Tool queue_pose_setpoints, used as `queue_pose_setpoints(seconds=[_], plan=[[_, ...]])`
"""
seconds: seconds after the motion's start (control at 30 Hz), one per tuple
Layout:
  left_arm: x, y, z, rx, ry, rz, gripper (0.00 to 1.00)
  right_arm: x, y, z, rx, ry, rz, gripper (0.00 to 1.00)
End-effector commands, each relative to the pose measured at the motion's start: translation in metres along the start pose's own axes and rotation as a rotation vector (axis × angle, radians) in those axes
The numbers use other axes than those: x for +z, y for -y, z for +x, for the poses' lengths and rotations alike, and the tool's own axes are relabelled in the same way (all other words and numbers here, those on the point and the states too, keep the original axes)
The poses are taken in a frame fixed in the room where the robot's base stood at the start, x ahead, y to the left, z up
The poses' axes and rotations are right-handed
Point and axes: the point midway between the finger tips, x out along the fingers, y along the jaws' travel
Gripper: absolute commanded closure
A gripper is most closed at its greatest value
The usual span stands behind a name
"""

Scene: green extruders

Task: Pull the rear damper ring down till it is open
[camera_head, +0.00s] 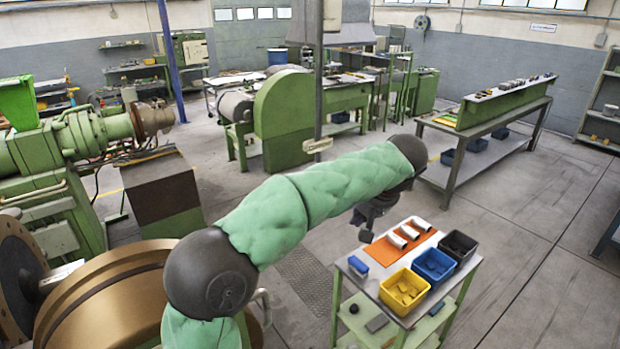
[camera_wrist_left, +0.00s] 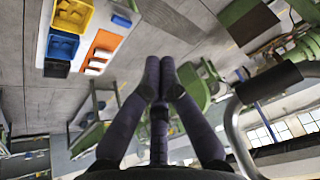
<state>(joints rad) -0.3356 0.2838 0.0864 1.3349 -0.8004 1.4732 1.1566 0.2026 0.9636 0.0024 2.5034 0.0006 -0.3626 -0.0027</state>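In the head view my left arm reaches across the middle, and my left gripper (camera_head: 367,236) points down, dark and small, beside the small cart. In the left wrist view its two long dark fingers (camera_wrist_left: 159,68) meet at the tips, with nothing visible between them. I cannot make out the rear damper ring for certain. A thin dark upright (camera_head: 318,85) stands behind my arm, with a pale piece (camera_head: 318,145) on it. It is apart from the gripper. My right gripper is not in view.
The cart (camera_head: 366,283) holds yellow (camera_head: 404,291), blue (camera_head: 434,265) and dark bins and an orange mat. A curved grey tube (camera_wrist_left: 232,130) is close at the right of the left wrist view. Large brass-coloured machinery (camera_head: 100,300) stands at left. Open floor (camera_head: 500,210) lies right.

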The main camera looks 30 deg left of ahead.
Motion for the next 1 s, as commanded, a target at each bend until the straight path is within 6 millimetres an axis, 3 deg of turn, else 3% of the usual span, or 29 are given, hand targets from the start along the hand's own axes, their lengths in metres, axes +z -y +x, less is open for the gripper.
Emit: queue_pose_setpoints(seconds=[0.03,0.1,0.2,0.33,0.53,1.0], plan=[[-0.020,0.021,-0.043,-0.014,-0.034,-0.083,1.00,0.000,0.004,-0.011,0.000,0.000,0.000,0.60],[-0.035,0.048,-0.079,-0.042,-0.062,-0.185,1.00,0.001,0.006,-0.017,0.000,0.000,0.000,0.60],[-0.047,0.078,-0.115,-0.070,-0.088,-0.295,1.00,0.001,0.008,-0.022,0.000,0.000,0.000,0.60],[-0.053,0.098,-0.137,-0.087,-0.101,-0.373,1.00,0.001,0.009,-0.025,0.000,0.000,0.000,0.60],[-0.054,0.105,-0.128,-0.096,-0.102,-0.391,1.00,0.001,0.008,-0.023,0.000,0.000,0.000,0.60],[-0.059,0.112,-0.056,-0.095,-0.100,-0.388,1.00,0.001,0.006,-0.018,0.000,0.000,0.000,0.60]])
